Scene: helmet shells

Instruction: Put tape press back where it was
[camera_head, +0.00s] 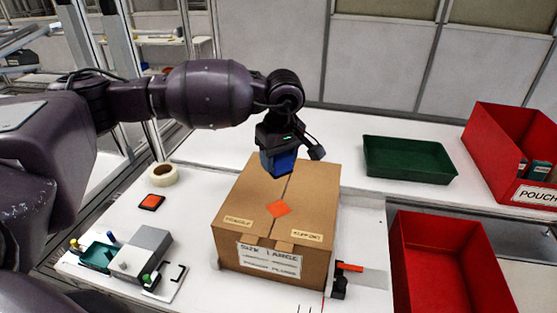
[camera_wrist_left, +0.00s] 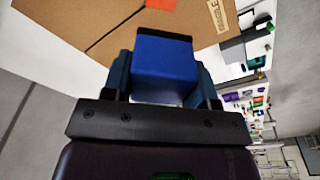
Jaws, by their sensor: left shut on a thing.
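The tape press is a blue block (camera_head: 279,163) held in my left gripper (camera_head: 277,150) above the far part of the cardboard box (camera_head: 254,227). In the left wrist view the blue tape press (camera_wrist_left: 165,62) sits between the two fingers of the left gripper (camera_wrist_left: 163,80), with the box top (camera_wrist_left: 95,20) beyond it. The left gripper is shut on the press. An orange square (camera_head: 279,208) lies on the box top. My right gripper does not show in either view.
A tape roll (camera_head: 163,175) and a black-and-orange pad (camera_head: 152,202) lie left of the box. A grey device (camera_head: 143,253) stands at the front left. A green tray (camera_head: 408,158) and red bins (camera_head: 448,262) are on the right. White table shows between the pad and the box.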

